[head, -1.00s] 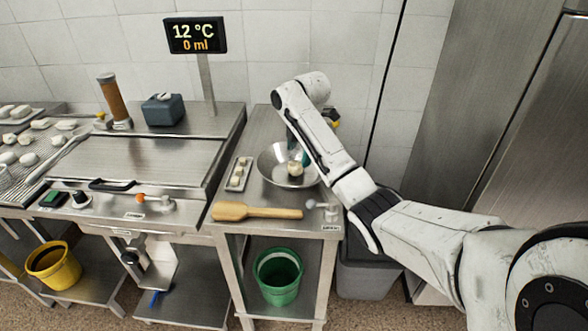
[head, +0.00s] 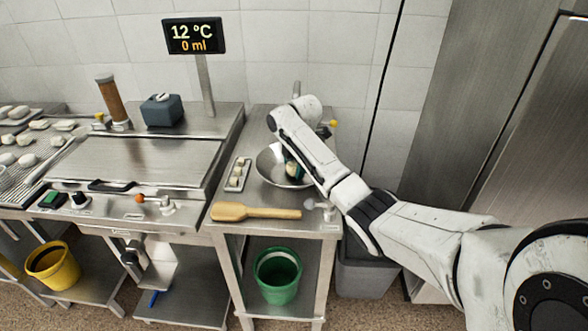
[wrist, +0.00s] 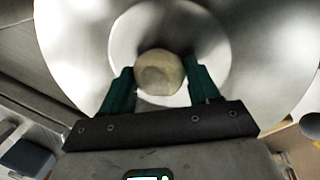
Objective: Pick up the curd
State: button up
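The curd is a pale, round lump (wrist: 158,78) in the shiny metal bowl (head: 268,163) on the right-hand bench. In the wrist view, my gripper (wrist: 159,70) has its two green fingers spread, one on each side of the curd. The fingertips are close to the curd's sides, and I cannot tell whether either touches it. In the head view, my gripper (head: 293,170) reaches down into the bowl. There the curd is largely hidden by the gripper and arm.
A wooden paddle (head: 256,212) lies in front of the bowl. A small tray (head: 237,175) with pale lumps sits to its left. A steel worktop (head: 140,160) is further left. A green bucket (head: 278,275) stands on the shelf below.

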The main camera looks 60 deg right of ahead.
jog(key=c, duration=0.6)
jog(key=shift+r, duration=0.15)
